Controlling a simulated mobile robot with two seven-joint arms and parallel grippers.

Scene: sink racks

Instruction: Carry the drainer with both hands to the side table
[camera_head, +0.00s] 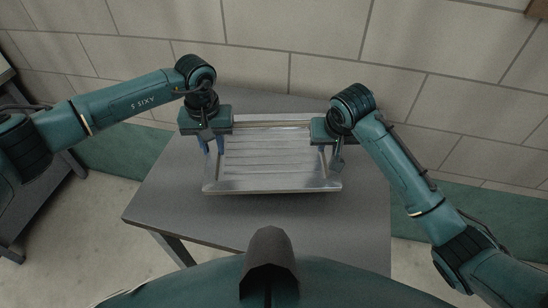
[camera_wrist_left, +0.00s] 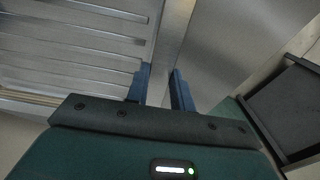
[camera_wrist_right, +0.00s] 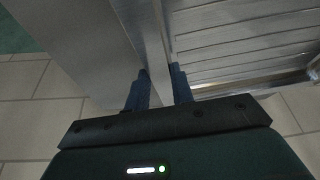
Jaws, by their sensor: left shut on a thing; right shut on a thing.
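The drainer (camera_head: 272,185) is a silver metal tray with raised ribs. In the head view it is over the grey side table (camera_head: 160,205), and I cannot tell whether it touches the top. My left gripper (camera_head: 213,146) is shut on the drainer's left rim, and the left wrist view shows its blue fingers (camera_wrist_left: 160,90) on either side of that rim. My right gripper (camera_head: 329,154) is shut on the right rim, which also shows between its fingers (camera_wrist_right: 160,85) in the right wrist view. The drainer looks about level.
A tiled wall (camera_head: 290,50) stands close behind the table. Bare tabletop shows in front of the drainer and on both sides of it. A dark piece of furniture (camera_head: 40,215) stands at the far left, apart from the table.

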